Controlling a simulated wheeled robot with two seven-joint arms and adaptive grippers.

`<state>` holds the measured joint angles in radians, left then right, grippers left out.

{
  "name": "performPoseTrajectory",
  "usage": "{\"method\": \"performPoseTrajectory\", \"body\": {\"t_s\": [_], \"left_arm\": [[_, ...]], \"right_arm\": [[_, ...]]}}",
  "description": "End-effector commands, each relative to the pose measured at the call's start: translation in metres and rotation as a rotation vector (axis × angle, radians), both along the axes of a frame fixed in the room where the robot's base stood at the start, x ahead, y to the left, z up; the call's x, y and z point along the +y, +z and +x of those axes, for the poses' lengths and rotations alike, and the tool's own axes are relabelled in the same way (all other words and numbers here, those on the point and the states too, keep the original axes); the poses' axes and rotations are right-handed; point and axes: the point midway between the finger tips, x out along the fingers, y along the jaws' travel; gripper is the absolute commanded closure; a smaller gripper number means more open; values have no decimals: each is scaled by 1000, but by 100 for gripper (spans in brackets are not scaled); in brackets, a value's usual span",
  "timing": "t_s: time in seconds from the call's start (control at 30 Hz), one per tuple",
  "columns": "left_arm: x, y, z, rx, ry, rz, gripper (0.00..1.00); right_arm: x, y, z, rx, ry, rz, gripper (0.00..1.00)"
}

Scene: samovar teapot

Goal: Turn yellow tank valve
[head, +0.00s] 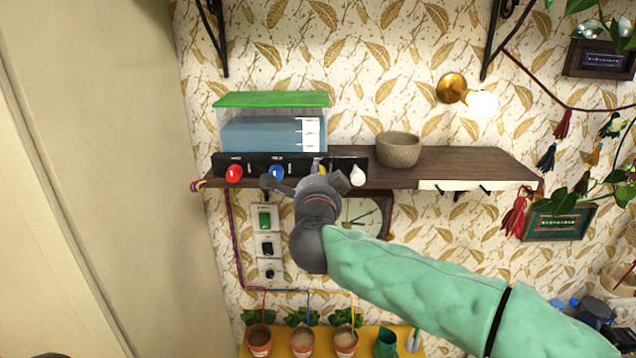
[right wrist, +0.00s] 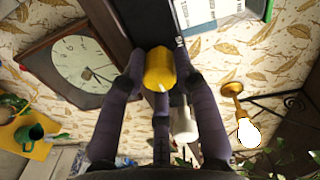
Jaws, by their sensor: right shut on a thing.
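The yellow tank valve (right wrist: 159,70) is a rounded knob with a white mark, seen in the right wrist view between the dark fingers of my right gripper (right wrist: 160,80). The gripper is shut on it. In the head view my right gripper (head: 316,184) reaches the black valve panel (head: 258,163) on the shelf front and hides most of the yellow valve. Red (head: 234,173), blue (head: 276,173) and white (head: 357,176) valves sit on the same panel. The white valve also shows close beside a finger in the right wrist view (right wrist: 183,122).
A tank with a green lid (head: 271,122) stands behind the panel on the wooden shelf (head: 455,165). A woven bowl (head: 398,149) is to its right. A clock (head: 368,215) hangs below, partly behind my arm. Potted plants (head: 303,342) stand lower down.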

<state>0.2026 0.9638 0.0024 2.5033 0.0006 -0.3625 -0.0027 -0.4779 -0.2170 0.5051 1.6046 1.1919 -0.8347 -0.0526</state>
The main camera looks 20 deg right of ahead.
Motion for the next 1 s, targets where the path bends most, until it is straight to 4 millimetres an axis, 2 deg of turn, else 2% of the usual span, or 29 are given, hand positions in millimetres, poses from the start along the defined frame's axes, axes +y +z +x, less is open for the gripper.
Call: {"method": "performPoseTrajectory", "body": {"t_s": [0.67, 0.7, 0.77, 0.8, 1.0], "left_arm": [[0, -5, 0, 0, 0, 0, 60], [0, -5, 0, 0, 0, 0, 60], [0, -5, 0, 0, 0, 0, 60], [0, -5, 0, 0, 0, 0, 60], [0, -5, 0, 0, 0, 0, 60]], "right_arm": [[-1, 0, 0, -18, -1, 64, 100], [-1, 0, 0, -18, -1, 64, 67], [-1, 0, 0, -18, -1, 64, 50], [-1, 0, 0, -18, -1, 64, 46], [0, 0, 0, -18, 0, 64, 46]]}}
